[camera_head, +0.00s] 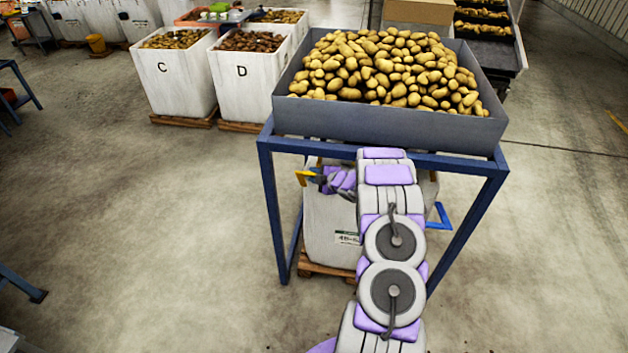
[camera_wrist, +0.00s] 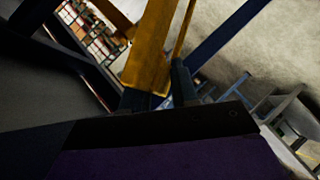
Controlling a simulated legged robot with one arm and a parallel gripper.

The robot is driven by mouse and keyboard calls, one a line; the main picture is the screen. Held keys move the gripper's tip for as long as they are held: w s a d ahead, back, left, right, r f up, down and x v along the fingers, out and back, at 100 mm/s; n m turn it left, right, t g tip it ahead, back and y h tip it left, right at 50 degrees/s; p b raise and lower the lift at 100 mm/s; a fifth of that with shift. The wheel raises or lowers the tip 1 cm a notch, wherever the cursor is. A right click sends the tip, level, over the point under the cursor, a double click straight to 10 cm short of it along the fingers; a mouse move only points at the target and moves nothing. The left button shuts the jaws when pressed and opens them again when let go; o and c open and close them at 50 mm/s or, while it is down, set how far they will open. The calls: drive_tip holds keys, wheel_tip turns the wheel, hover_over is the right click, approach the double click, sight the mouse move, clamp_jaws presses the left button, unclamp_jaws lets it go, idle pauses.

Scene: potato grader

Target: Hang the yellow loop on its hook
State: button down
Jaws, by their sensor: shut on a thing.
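My gripper (camera_head: 318,176) is under the hopper stand, at the upper left of the white bulk bag (camera_head: 325,222). It is shut on the yellow loop (camera_head: 303,178), which sticks out to the left of it. In the wrist view the loop (camera_wrist: 149,55) rises as a wide yellow band from the fingertips (camera_wrist: 160,97), with a thinner yellow strip to its right. I cannot make out the loop's hook in either view. My arm covers the middle of the bag and part of the stand's front.
The blue stand (camera_head: 268,190) carries a grey hopper (camera_head: 390,127) full of potatoes above the bag. A blue angled piece (camera_head: 440,216) shows at the bag's right. The bag rests on a wooden pallet (camera_head: 325,271). White crates C (camera_head: 178,85) and D (camera_head: 245,88) stand behind left.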

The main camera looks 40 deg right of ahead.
drive_tip(key=shift+w+d+r, duration=0.25)
drive_tip(key=shift+w+d, duration=0.1)
drive_tip(key=shift+d, duration=0.1)
drive_tip(key=c, duration=1.1)
unclamp_jaws()
drive_tip(key=shift+f, duration=0.15)
drive_tip(key=shift+c, duration=0.2)
drive_tip(key=shift+w+d+f, duration=0.1)
drive_tip(key=shift+w+d, duration=0.05)
drive_tip(key=shift+d, duration=0.05)
drive_tip(key=p+v, duration=0.1)
drive_tip(key=v, duration=1.6)
drive_tip(key=shift+d, duration=0.1)
